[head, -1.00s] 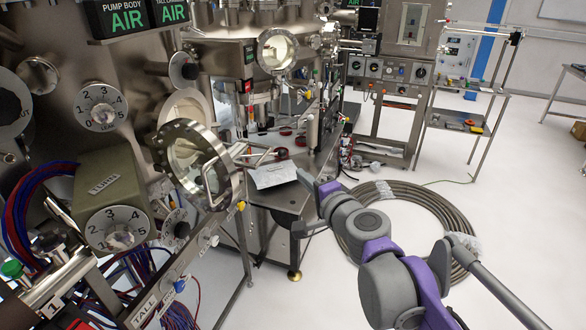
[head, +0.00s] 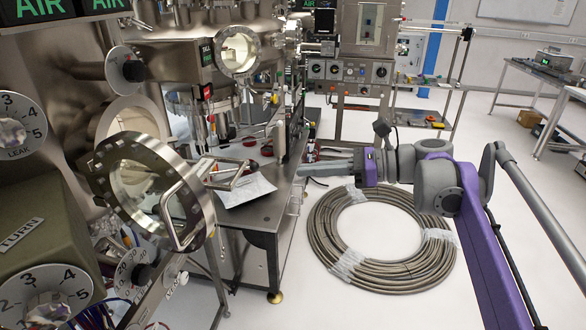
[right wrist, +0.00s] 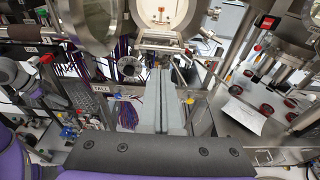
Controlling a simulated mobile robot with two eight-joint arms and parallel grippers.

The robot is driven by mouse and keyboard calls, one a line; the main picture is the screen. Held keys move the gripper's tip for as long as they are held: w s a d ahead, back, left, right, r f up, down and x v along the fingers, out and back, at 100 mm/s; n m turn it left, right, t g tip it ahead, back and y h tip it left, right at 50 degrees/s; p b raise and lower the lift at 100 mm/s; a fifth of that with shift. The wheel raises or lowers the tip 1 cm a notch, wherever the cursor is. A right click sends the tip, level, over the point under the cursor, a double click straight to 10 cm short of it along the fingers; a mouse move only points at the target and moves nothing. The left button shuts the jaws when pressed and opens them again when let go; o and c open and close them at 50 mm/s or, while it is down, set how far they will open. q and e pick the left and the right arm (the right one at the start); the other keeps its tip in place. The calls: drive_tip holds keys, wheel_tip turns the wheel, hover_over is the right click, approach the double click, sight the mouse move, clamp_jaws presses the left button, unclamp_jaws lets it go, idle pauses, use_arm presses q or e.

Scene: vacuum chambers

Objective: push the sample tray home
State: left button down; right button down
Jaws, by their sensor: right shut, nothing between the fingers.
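I cannot make out the sample tray for certain in either view. A round chamber port (head: 128,118) with a pale inside is open on the left; its flanged glass door (head: 110,160) with a bar handle is swung out. The open port (right wrist: 165,12) also shows at the top of the right wrist view, with a small part inside that I cannot identify. My right gripper (head: 305,169) is shut and empty, its grey fingers pointing left near the bench edge, apart from door and port. The fingers (right wrist: 165,75) point up toward the port in the right wrist view. My left gripper is not seen.
A steel bench (head: 262,208) with a paper sheet (head: 243,190) and red rings stands beyond the door. A coiled hose (head: 330,262) lies on the floor below my right arm. Dials and a green TURN box (head: 40,235) fill the left.

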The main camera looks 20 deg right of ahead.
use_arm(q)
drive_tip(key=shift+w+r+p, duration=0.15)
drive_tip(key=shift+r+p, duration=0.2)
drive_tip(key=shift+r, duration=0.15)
use_arm(e)
drive_tip(key=x, duration=1.2)
drive_tip(key=shift+w+a, duration=0.1)
drive_tip(key=shift+a, duration=0.05)
